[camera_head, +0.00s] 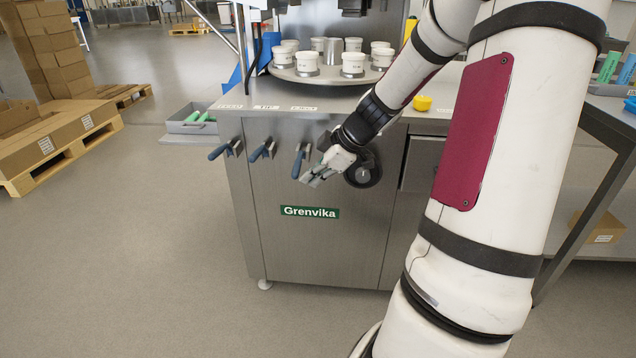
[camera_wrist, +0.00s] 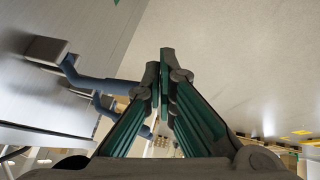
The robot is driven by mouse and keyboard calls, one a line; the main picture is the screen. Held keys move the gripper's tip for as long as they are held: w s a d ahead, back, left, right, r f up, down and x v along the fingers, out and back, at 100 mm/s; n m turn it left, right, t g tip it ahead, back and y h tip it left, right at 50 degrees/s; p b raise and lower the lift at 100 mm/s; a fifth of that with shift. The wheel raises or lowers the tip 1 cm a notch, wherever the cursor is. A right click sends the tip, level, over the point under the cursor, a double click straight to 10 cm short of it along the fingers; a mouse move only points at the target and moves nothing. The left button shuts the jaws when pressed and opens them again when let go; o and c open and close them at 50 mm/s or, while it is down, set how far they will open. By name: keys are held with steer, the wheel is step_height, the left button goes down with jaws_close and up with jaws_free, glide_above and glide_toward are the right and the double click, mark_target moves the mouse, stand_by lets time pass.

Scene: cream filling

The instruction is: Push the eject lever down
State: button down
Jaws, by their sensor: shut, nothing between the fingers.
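Three blue-handled levers stick out of the steel front of the filling machine: a left lever (camera_head: 222,151), a middle lever (camera_head: 262,150) and a right lever (camera_head: 299,163). The left and middle handles slant down to the left; the right one hangs steeper. Each has a small label above it, too small to read, so I cannot tell which is the eject lever. My gripper (camera_head: 314,180) is shut and empty, just right of and below the right lever. In the wrist view, the shut fingertips (camera_wrist: 166,58) lie beside the nearest blue handle (camera_wrist: 105,86); contact is unclear.
A round black knob (camera_head: 364,172) sits on the panel behind my wrist. White tubs (camera_head: 353,63) stand on the turntable above. A grey tray (camera_head: 190,118) juts out at the left. The green Grenvika sign (camera_head: 310,212) is below. The floor in front is clear.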

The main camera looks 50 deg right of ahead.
steer(key=s+r+p, duration=0.2)
steer(key=s+r, duration=0.4)
steer(key=s, duration=0.1)
steer(key=shift+r+p, duration=0.35)
steer(key=shift+p, duration=0.05)
steer(key=shift+w+a, duration=0.1)
steer(key=s+a+r+m+g, duration=0.1)
steer(key=s+a+r+g, duration=0.1)
steer(key=a, duration=0.8)
steer(key=s+a+r+m+g, duration=0.1)
steer(key=s+a+r+g, duration=0.15)
steer(key=a, duration=0.75)
steer(key=s+a+r+m+g+h, duration=0.1)
steer(key=s+a+m, duration=0.25)
steer(key=s, duration=0.55)
steer(key=s+a+r+m+g+h, duration=0.1)
steer(key=s+a+m, duration=0.25)
steer(key=s, duration=0.55)
step_height(320, 180, up, 26)
steer(key=t+p, duration=0.4)
steer(key=p, duration=1.9)
steer(key=shift+a+f+p, duration=0.15)
steer(key=shift+p, duration=0.2)
